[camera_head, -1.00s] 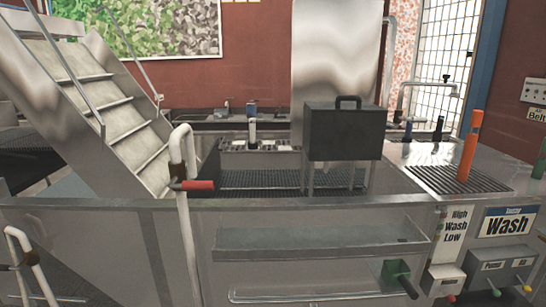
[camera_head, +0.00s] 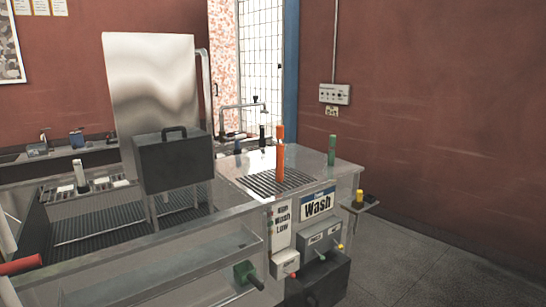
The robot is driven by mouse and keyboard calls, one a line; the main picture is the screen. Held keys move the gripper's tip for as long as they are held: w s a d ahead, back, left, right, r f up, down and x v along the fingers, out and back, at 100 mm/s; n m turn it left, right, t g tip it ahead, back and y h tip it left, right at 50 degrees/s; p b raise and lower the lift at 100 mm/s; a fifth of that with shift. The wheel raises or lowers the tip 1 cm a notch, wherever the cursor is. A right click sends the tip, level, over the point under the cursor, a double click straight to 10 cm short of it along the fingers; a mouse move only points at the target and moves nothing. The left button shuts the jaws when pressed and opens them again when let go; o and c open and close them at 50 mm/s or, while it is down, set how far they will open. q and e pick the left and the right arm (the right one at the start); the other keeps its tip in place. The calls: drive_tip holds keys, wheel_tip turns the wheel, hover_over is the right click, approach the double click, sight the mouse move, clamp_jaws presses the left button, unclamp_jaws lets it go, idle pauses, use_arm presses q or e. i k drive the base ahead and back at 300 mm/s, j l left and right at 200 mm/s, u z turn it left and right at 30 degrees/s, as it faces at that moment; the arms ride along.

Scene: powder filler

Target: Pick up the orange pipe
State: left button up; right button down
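The orange pipe (camera_head: 280,154) stands upright on the slatted drain grate (camera_head: 262,184) at the right end of the steel counter. It is whole in view, with nothing in front of it. Neither of my grippers shows in the head view, so their distance from the pipe cannot be seen.
A dark box with a handle (camera_head: 174,163) stands on legs left of the grate. A green cylinder (camera_head: 332,150) stands at the counter's right edge, and a yellow-topped piece (camera_head: 359,198) sits on a side shelf. Open floor (camera_head: 440,255) lies to the right.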

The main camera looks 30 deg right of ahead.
sight(280, 129)
drive_tip(key=z, duration=0.4)
drive_tip(key=l+z, duration=0.1)
drive_tip(key=z, duration=0.3)
drive_tip(key=i+z, duration=0.1)
drive_tip(key=z, duration=0.7)
drive_tip(key=i+z, duration=0.4)
drive_tip(key=i, duration=0.3)
drive_tip(key=i+j+z, duration=0.15)
drive_tip(key=i+z, duration=0.25)
drive_tip(key=i, duration=0.35)
drive_tip(key=i+z, duration=0.45)
drive_tip(key=i, duration=1.05)
drive_tip(key=i+u, duration=0.25)
drive_tip(key=i, duration=0.55)
drive_tip(key=i+l+u, duration=0.1)
drive_tip(key=i+u, duration=0.2)
drive_tip(key=i, duration=0.45)
drive_tip(key=i+j+u, duration=0.1)
drive_tip(key=i+u, duration=0.6)
drive_tip(key=i, duration=0.15)
drive_tip(key=i+l+u, duration=0.2)
drive_tip(key=i+u, duration=0.15)
drive_tip(key=i+j+u, duration=0.1)
drive_tip(key=i+u, duration=0.65)
drive_tip(key=i, duration=0.15)
drive_tip(key=i+l+u, duration=0.15)
drive_tip(key=i+u, duration=0.4)
drive_tip(key=i, duration=1.45)
